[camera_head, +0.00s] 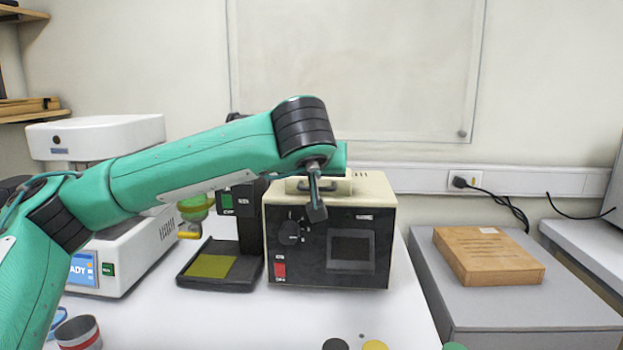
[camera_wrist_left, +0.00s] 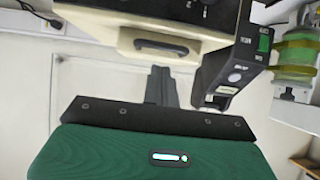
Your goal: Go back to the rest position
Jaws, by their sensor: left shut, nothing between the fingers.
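My left arm reaches in from the left across the head view. Its gripper (camera_head: 317,212) points down in front of the upper part of a cream and black instrument box (camera_head: 380,203). The fingers are shut with nothing between them. In the left wrist view, the closed gripper (camera_wrist_left: 161,75) shows near the box's cream top and handle (camera_wrist_left: 160,47), which appear upside down. I cannot tell whether the fingertips touch the box. My right gripper is not in view.
A white machine (camera_head: 135,255) with a blue screen stands left. A black stand (camera_head: 217,284) with a yellow-green plate is beside the box. A cup (camera_head: 78,333) stands front left. A wooden block (camera_head: 487,256) lies on the right grey surface (camera_head: 530,306). The table's front middle is mostly clear.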

